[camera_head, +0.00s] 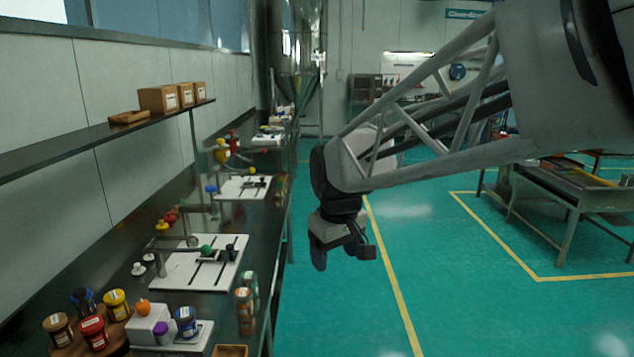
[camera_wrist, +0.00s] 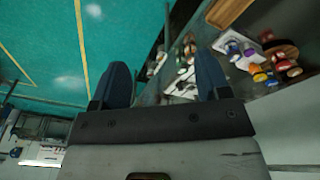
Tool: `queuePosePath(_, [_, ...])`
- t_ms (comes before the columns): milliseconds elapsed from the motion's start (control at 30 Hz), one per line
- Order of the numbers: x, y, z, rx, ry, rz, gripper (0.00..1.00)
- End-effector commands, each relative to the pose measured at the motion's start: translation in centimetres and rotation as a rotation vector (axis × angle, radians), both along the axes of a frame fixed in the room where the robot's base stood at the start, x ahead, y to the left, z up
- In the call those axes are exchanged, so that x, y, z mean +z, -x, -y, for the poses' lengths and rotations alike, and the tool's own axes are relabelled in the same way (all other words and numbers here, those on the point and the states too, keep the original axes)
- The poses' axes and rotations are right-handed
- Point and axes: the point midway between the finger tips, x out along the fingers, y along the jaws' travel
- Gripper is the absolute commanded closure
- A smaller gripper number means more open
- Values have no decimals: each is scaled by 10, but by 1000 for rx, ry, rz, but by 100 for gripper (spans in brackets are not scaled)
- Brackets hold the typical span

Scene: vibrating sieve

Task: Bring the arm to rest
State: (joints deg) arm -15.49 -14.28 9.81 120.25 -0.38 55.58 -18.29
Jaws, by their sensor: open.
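My gripper (camera_head: 340,256) hangs at the end of my arm in the head view, to the right of the long bench and above the green floor. In the wrist view its two dark blue fingers (camera_wrist: 163,88) stand wide apart with nothing between them. The gripper touches nothing that I can see. Its far side is hidden in the head view.
A dark bench (camera_head: 228,304) runs along the left wall with jars, a white board (camera_head: 190,268) and small coloured items. A shelf (camera_head: 90,143) with boxes is above it. A metal table (camera_head: 560,192) stands at right. The green floor (camera_head: 460,300) between is clear.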

Motion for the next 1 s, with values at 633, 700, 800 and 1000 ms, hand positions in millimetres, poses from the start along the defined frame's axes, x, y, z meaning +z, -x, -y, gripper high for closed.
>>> queuePosePath(633, [-19, 155, 116, -404, -46, 49, 30])
queuePosePath(700, [-25, 172, 124, -446, -52, 55, 30])
queuePosePath(800, [-33, 194, 134, -502, -59, 62, 30])
queuePosePath(1000, [-45, 224, 146, -581, -69, 73, 30])
